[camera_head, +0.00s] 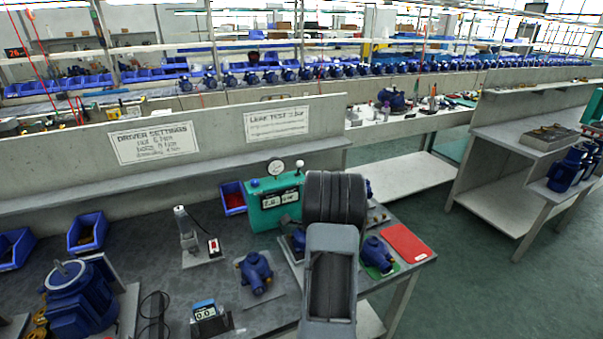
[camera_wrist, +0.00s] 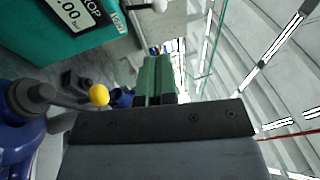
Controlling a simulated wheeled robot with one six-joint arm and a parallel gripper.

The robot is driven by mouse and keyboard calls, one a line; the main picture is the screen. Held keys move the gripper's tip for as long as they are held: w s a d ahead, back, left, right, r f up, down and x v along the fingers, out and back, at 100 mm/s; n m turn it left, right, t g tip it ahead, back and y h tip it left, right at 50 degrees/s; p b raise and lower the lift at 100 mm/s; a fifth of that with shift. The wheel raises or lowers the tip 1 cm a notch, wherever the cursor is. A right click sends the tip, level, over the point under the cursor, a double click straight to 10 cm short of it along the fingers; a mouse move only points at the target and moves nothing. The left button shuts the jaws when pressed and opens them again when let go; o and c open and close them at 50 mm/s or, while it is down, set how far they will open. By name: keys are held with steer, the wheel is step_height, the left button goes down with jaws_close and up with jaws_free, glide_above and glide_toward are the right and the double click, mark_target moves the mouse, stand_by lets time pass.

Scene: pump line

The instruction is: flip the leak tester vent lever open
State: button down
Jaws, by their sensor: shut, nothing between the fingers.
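The leak tester (camera_head: 268,208) is a green box with a round gauge and a display on the bench. The vent lever appears to be the short stalk with a white ball knob (camera_head: 300,163) at the tester's right top; the knob shows at the top edge of the wrist view (camera_wrist: 160,5). My gripper (camera_wrist: 157,65) is shut and empty, apart from the knob. In the head view my arm hides the fingers and the tester's right side.
A dark clamp handle with a yellow ball (camera_wrist: 98,95) stands beside a blue pump (camera_wrist: 18,125), close to my fingers. Another blue pump (camera_head: 377,255) and a red plate (camera_head: 406,243) lie right of my arm. A blue pump (camera_head: 255,273) sits in front of the tester.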

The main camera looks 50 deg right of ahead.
mark_target(300, 165)
steer(key=shift+w+r, duration=0.1)
steer(key=p+x, duration=0.3)
steer(key=x, duration=1)
steer(key=shift+w+d+r, duration=0.1)
steer(key=shift+w+d, duration=0.15)
steer(key=shift+w, duration=0.1)
steer(key=shift+w, duration=0.1)
